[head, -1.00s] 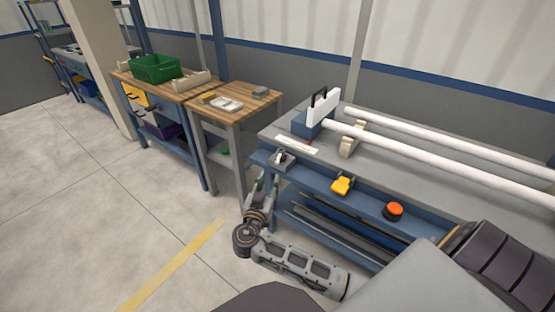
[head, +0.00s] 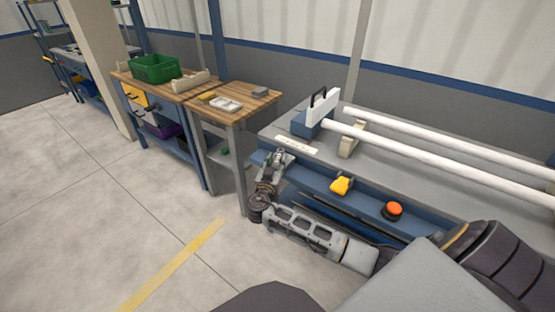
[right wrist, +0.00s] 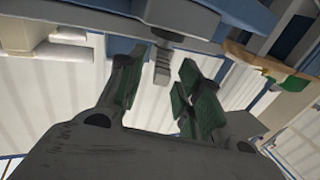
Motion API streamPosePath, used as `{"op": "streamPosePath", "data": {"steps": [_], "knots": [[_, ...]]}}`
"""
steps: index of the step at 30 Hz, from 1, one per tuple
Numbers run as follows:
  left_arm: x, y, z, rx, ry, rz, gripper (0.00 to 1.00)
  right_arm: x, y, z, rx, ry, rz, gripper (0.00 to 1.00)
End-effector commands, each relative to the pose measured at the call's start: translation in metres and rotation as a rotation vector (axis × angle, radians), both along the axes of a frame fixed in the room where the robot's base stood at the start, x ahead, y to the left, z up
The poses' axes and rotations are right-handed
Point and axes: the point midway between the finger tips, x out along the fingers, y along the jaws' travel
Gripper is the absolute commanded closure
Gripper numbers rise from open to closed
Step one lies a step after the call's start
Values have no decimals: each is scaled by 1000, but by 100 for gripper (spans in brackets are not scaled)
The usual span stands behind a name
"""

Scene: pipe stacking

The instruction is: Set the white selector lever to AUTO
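The selector lever (right wrist: 162,66) shows in the right wrist view as a short, ribbed, pale grey stub below its mount. It lies between the two green-padded fingertips of my right gripper (right wrist: 155,82), with gaps visible on both sides in that view. The fingers are apart and not closed on it. In the head view my right gripper (head: 273,162) is at the left end of the bench's front ledge and largely covers the selector. The lever's setting and any AUTO mark cannot be read. My left gripper is not in view.
Along the blue front ledge (head: 318,181) sit a yellow control (head: 341,186) and an orange-red button (head: 393,210), right of my gripper. White pipes (head: 440,148) lie on the grey bench top. A wooden table (head: 240,99) stands left. The floor in front is clear.

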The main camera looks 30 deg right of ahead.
Motion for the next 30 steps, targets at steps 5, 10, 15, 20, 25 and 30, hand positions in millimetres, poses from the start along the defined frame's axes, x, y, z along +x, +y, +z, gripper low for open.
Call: {"op": "streamPosePath", "data": {"steps": [5,10,15,20,25,30], "knots": [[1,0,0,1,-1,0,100,11,-12,1,-1,-1,0,65],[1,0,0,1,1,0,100,15,-16,0,0,0,0,65],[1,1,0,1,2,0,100,16,-16,0,0,0,0,65],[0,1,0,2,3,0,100,16,-16,0,0,0,0,72],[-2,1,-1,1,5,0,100,16,-16,0,0,0,0,93],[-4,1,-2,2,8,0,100,15,-16,0,0,0,0,100]]}}
